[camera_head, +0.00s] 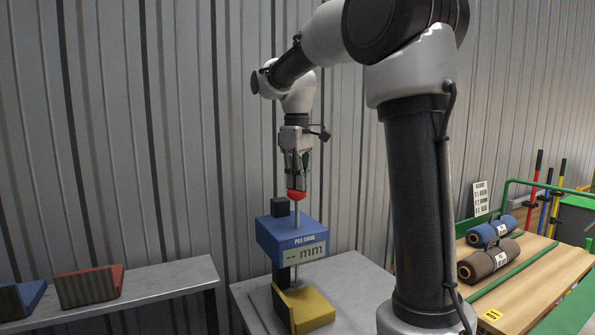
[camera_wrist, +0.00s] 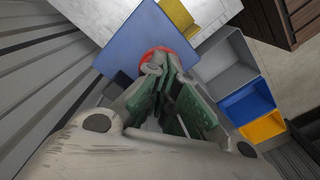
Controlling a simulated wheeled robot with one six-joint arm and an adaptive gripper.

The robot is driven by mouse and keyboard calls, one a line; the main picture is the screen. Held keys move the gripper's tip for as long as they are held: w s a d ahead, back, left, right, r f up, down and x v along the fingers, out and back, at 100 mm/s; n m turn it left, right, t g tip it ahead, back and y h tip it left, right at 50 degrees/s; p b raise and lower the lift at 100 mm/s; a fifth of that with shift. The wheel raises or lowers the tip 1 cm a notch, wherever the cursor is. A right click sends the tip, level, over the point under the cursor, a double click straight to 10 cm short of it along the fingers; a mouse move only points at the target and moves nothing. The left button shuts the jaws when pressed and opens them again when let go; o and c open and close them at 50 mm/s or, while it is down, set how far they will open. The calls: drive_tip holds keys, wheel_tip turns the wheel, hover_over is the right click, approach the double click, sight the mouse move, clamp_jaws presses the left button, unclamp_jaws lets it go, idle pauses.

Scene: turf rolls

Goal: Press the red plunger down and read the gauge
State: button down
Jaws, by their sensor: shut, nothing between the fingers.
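The blue pile gauge (camera_head: 290,236) stands on a grey table, with a display that reads "-- mm". Its red plunger (camera_head: 296,194) is a knob on top of a thin upright metal rod, standing well above the blue head. My gripper (camera_head: 297,183) is shut and points straight down, its tips right at the top of the red knob. In the wrist view the red knob (camera_wrist: 158,55) shows just beyond the fingertips (camera_wrist: 160,68), partly hidden by them. I cannot tell whether they touch. A yellow block (camera_head: 303,308) sits at the foot of the gauge.
A grey table (camera_head: 355,298) bears the gauge. At the left, a bench (camera_head: 150,285) holds a red-sided and a blue holder. At the right, a blue roll (camera_head: 491,230) and a brown roll (camera_head: 488,260) lie on a wooden surface. Corrugated wall stands close behind.

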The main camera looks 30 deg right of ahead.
sight(297, 193)
drive_tip(key=shift+f, duration=1.8)
wheel_tip(297, 193, up, 15)
idle(0.6)
drive_tip(key=s+f+m+t, duration=0.2)
drive_tip(key=s+f+m, duration=0.1)
drive_tip(key=s+f, duration=0.6)
drive_tip(key=s+f+m+t, duration=0.2)
drive_tip(key=s+f, duration=0.8)
drive_tip(key=s, duration=0.5)
drive_tip(key=shift+s+d+m, duration=0.3)
drive_tip(key=shift+m, duration=0.2)
drive_tip(key=shift+d, duration=0.1)
